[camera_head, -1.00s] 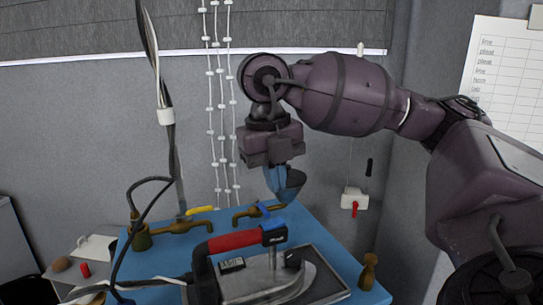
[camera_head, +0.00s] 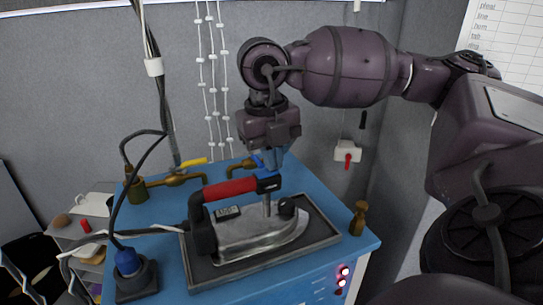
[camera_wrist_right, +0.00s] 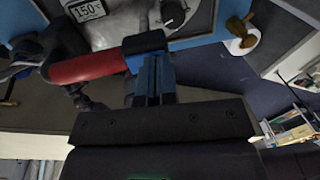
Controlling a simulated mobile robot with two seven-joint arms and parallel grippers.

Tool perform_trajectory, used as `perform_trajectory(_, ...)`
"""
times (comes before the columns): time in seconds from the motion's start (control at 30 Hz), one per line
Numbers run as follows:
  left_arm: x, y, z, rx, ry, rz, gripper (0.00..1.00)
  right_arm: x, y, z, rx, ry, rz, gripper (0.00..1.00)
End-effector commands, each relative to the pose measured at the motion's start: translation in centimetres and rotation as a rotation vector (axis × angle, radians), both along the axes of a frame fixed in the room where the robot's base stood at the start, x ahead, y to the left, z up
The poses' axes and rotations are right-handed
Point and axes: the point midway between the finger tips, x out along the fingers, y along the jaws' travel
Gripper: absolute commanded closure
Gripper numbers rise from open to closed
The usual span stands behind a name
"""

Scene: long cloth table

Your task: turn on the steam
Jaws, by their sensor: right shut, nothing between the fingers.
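The iron (camera_head: 262,237) has a silver body, a dark knob and a red handle (camera_head: 230,189) with a black and blue front end. It rests on a grey tray (camera_head: 322,245) on the blue station top. Behind it is a brass valve (camera_head: 240,169) with a blue lever (camera_head: 259,161); another valve (camera_head: 175,181) with a yellow lever (camera_head: 193,162) stands to the left. My right gripper (camera_head: 274,164) points down beside the blue lever, just behind the handle's front end; I cannot tell whether it touches. The right wrist view shows its blue fingers (camera_wrist_right: 154,80) shut and empty near the handle (camera_wrist_right: 88,70). My left gripper is out of view.
A small brass object (camera_head: 358,218) stands at the station's right edge. Black cables (camera_head: 157,67) hang at the left, with a blue plug (camera_head: 127,262) in front. A white box with a red switch (camera_head: 347,157) is on the wall.

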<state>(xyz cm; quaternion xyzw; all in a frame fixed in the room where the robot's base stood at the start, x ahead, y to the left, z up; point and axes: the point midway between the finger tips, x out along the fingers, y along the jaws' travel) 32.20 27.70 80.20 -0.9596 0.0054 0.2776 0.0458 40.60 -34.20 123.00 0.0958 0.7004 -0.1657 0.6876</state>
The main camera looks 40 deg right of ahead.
Motion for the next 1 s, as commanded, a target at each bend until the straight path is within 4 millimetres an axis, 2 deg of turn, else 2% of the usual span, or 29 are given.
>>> perform_trajectory(0.07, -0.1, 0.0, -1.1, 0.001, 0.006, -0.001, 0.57, -0.1, -0.3, -0.9, 0.026, -0.006, -0.004, 1.0)
perform_trajectory(1.0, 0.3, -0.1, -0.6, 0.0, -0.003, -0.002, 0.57, 0.5, 1.3, 0.1, 0.034, -0.009, 0.0, 1.0)
